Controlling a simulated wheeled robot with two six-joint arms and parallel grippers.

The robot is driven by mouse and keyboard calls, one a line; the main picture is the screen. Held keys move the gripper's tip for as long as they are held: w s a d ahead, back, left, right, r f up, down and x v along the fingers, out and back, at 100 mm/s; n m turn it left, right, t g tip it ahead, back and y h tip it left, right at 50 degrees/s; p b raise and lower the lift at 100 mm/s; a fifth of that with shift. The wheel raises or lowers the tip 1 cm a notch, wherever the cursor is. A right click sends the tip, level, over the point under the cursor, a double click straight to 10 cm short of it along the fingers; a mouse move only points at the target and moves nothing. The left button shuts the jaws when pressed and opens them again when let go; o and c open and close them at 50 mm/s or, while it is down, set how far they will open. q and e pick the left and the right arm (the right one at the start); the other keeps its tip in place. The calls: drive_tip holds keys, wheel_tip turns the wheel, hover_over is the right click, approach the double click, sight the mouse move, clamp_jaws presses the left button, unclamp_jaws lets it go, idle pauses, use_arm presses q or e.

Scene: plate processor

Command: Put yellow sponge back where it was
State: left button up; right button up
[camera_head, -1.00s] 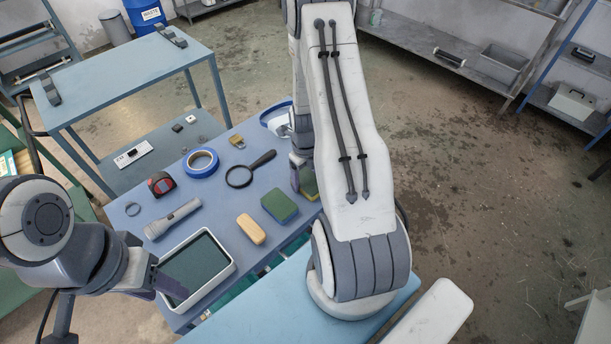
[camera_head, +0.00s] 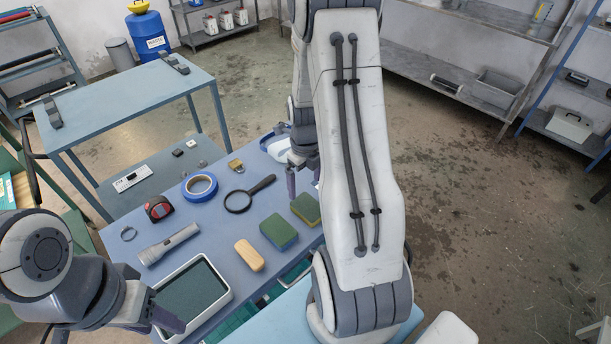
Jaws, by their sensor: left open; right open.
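A yellow sponge (camera_head: 306,208) with a green top lies flat on the blue-grey table, near its right edge. Another green-topped sponge with a blue body (camera_head: 278,232) lies just left of and nearer than it. My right gripper (camera_head: 304,182) is open and empty, behind and above the yellow sponge, apart from it. My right arm hides part of the table behind. My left gripper (camera_head: 166,322) is open at the lower left, over the near edge of the dark-bottomed tray (camera_head: 228,290), and holds nothing.
Around the sponges lie a wooden block (camera_head: 249,255), a magnifying glass (camera_head: 238,201), blue tape (camera_head: 199,187), a padlock (camera_head: 236,165), a flashlight (camera_head: 168,244) and a red-black tape measure (camera_head: 158,208). Bare tabletop shows between them. A lower light-blue surface (camera_head: 270,322) is in front.

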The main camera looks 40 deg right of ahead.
drive_tip(key=shift+r, duration=1.65)
drive_tip(key=s+a+r+n, duration=0.1)
drive_tip(key=a+r+n, duration=0.3)
drive_tip(key=a+n, duration=0.55)
drive_tip(key=s+a+r+n, duration=0.1)
drive_tip(key=a+r+n, duration=0.2)
drive_tip(key=a+n, duration=0.65)
drive_tip(key=s+a+r+n, duration=0.2)
drive_tip(key=s+a+n, duration=0.4)
drive_tip(key=n, duration=0.5)
drive_tip(key=s+a+r+n+y, duration=0.1)
drive_tip(key=s+a+r+n, duration=0.1)
drive_tip(key=s+a+n, duration=0.3)
drive_tip(key=s+n, duration=0.4)
drive_tip(key=n, duration=0.3)
drive_tip(key=shift+s+a+r, duration=0.2)
drive_tip(key=shift+a+r, duration=0.15)
